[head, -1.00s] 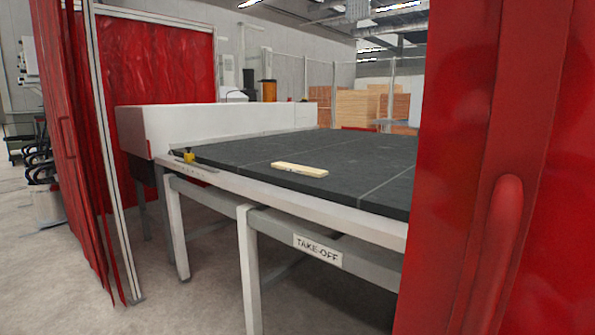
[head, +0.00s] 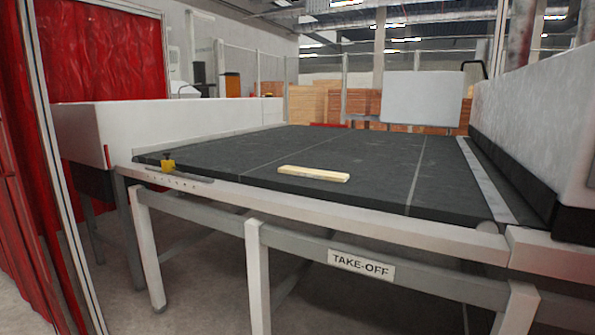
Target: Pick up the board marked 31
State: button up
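A pale wooden board (head: 313,174) lies flat on the dark belt of the take-off table (head: 350,155), near its front edge. No number can be read on the board at this distance. It is the only board I see on the belt. My gripper is not in view.
A "TAKE-OFF" sign (head: 361,264) hangs on the table's front rail. A white machine housing (head: 535,120) stands at the right and a low white guard (head: 160,130) at the left. Red curtains (head: 110,50) hang at the left. A yellow knob (head: 168,165) sits at the table's left corner. Wood stacks (head: 330,102) stand behind.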

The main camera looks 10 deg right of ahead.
aim_at(333, 176)
jog(key=i+j+z, duration=0.35)
jog(key=i+j, duration=0.8)
jog(key=i+l+z, duration=0.1)
jog(key=i+l, duration=0.15)
jog(key=i, duration=0.25)
jog(key=i+l+z, duration=0.1)
jog(key=i, duration=0.45)
jog(key=l, duration=0.1)
